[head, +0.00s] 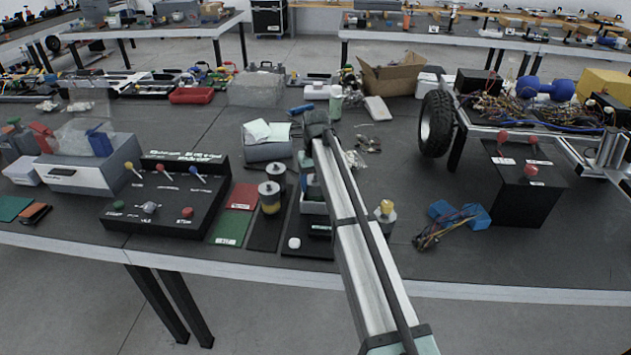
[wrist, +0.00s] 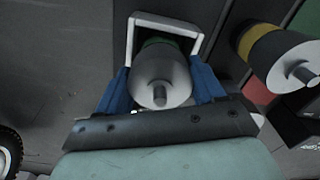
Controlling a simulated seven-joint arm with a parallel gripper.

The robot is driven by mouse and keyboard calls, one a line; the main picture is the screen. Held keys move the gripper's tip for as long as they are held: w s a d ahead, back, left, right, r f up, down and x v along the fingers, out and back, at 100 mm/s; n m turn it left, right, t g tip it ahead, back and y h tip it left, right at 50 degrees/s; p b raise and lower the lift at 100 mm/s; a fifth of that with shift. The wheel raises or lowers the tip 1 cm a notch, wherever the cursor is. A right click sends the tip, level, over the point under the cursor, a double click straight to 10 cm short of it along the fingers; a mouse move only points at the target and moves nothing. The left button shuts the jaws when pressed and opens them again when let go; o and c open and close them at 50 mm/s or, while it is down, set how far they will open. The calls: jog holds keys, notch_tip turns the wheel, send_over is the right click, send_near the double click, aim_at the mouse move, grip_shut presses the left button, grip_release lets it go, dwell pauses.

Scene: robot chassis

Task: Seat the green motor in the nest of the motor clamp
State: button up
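The green motor (wrist: 160,78) is a grey cylinder with a green band and a shaft end facing the wrist camera. My gripper (wrist: 159,72) has one blue finger close against each side of it, with no clear gap. A white U-shaped frame (wrist: 168,20), which looks like part of the motor clamp, surrounds the motor's far part in the wrist view. In the head view the motor clamp (head: 319,229) is a dark labelled base with white walls, partly behind my arm. My arm hides the gripper and most of the motor there. How deep the motor sits is hidden.
A yellow-banded motor (head: 270,200) stands just left of the clamp and also shows in the wrist view (wrist: 275,50). Another small motor (head: 385,212) stands to the right. A black lever panel (head: 165,200) lies left. A wheel (head: 437,123) and chassis stand right.

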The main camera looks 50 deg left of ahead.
jog(key=o, duration=0.4)
notch_tip(320, 180, up, 12)
jog(key=shift+r, duration=0.15)
dwell(0.5)
dwell(0.5)
